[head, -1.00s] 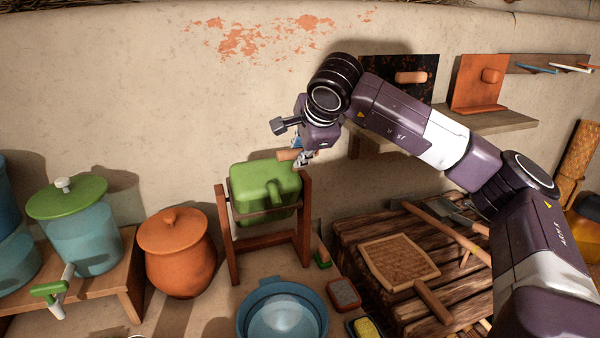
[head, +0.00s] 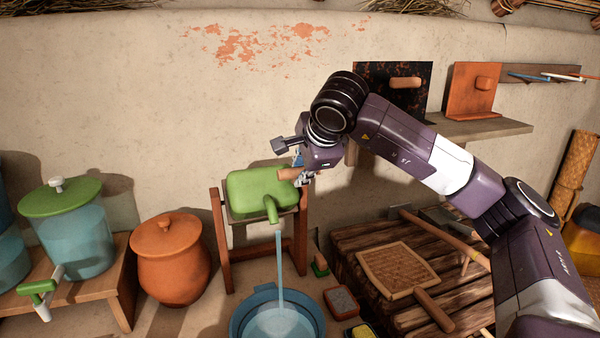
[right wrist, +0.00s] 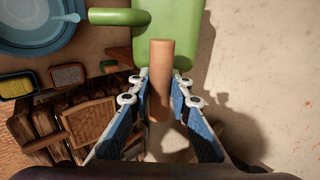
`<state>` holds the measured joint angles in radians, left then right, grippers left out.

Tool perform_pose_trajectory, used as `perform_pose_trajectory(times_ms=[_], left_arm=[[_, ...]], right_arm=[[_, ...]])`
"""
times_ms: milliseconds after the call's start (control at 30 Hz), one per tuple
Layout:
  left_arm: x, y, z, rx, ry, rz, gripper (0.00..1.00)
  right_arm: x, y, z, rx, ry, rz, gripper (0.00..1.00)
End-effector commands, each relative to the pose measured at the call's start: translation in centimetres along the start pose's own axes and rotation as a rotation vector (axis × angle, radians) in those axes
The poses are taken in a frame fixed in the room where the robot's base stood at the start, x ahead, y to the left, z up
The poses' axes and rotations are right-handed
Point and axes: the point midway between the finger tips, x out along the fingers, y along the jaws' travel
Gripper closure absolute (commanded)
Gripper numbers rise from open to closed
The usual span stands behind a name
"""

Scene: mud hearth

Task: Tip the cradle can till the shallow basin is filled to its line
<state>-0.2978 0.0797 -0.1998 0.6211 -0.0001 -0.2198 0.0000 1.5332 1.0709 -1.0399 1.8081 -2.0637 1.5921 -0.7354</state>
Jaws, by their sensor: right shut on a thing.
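The green cradle can (head: 250,193) hangs in a wooden stand (head: 302,245) and is tipped forward, its spout pointing down. A stream of water (head: 280,262) runs from the spout into the blue shallow basin (head: 238,326) below. Water (head: 280,325) lies in the basin; I cannot make out its line. My right gripper (head: 303,176) is shut on the can's wooden handle (head: 288,174). In the right wrist view the handle (right wrist: 161,75) sits between the fingers, with the can (right wrist: 183,20) beyond and the basin (right wrist: 20,45) at upper left. My left gripper is not in view.
An orange lidded pot (head: 172,262) and a teal dispenser with a green lid (head: 75,235) stand left of the can's stand.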

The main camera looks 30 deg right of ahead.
Motion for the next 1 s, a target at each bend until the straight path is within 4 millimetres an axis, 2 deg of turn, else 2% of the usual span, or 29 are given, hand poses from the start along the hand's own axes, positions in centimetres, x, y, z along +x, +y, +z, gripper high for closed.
perform_pose_trajectory(times_ms=[100, 133, 300, 533, 667, 767, 1000], left_arm=[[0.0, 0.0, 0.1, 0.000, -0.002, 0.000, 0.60], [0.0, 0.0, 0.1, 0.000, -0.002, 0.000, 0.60], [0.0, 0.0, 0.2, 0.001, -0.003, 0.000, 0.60], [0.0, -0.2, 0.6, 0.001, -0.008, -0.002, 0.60], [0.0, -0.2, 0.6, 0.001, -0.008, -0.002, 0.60], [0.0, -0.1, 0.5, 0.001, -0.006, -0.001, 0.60], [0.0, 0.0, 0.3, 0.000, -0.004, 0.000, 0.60]], right_arm=[[0.1, 0.2, 0.1, -0.002, 0.000, 0.007, 1.00], [0.1, 0.2, 0.1, -0.002, 0.000, 0.007, 0.79], [0.1, 0.2, 0.0, -0.001, 0.000, 0.005, 0.64], [0.0, 0.1, 0.0, -0.001, 0.000, 0.003, 0.64], [-0.8, 0.0, 0.0, -0.001, 0.000, 0.001, 0.64], [-2.3, -0.1, 0.0, -0.001, 0.000, -0.001, 0.64], [-7.5, -0.1, 0.1, -0.001, -0.001, -0.001, 0.64]])
